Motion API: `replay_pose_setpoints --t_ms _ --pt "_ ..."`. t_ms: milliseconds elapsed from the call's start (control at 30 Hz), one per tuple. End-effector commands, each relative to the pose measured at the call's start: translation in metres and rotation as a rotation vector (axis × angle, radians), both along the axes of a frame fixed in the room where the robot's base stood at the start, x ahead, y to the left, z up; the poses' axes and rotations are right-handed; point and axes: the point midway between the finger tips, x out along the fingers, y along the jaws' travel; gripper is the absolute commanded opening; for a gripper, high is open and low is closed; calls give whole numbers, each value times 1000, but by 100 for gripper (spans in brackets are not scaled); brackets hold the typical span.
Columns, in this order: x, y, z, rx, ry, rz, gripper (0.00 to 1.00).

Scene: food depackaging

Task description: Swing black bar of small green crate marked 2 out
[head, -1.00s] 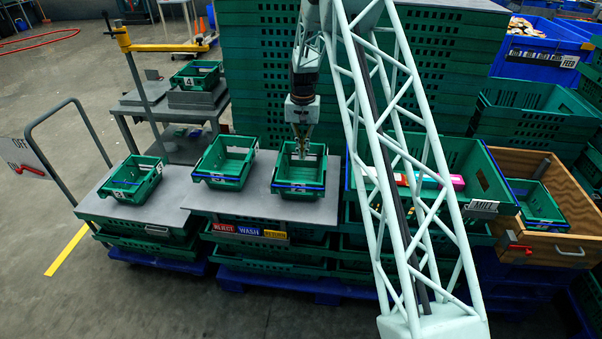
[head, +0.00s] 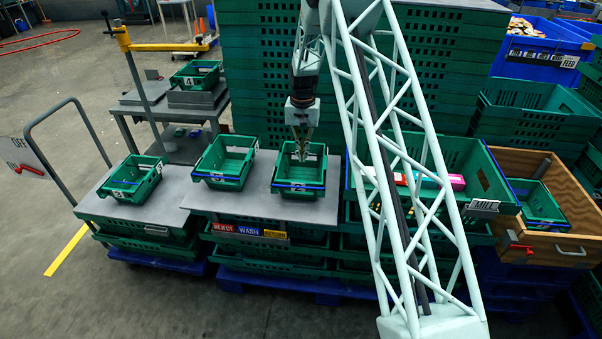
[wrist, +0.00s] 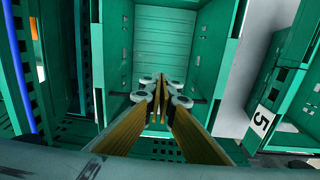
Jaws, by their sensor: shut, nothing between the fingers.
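A small green crate (head: 319,168) stands on the grey top right of centre in the head view. Its front label is too small to read surely. A blue bar (head: 298,187) runs along its front rim; I cannot make out a black bar on it. My gripper (head: 302,153) points down over this crate, shut and empty. In the wrist view my gripper's fingertips (wrist: 161,92) are together above the inside of a green crate (wrist: 165,45), whose floor looks empty. I cannot tell whether the fingers touch the crate.
Small green crates stand to the left, one with a 3 (head: 118,194) and one in the middle (head: 222,168). A label 5 (wrist: 263,121) shows in the wrist view. A large green crate (head: 480,170) and a wooden box (head: 548,243) stand at right.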

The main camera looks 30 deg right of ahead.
Motion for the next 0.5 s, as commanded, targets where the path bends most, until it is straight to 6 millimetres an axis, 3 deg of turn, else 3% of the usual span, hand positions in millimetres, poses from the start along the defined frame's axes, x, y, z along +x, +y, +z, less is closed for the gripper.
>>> replay_pose_setpoints --t_ms 500 --pt "0 0 -11 -1 -1 0 0"
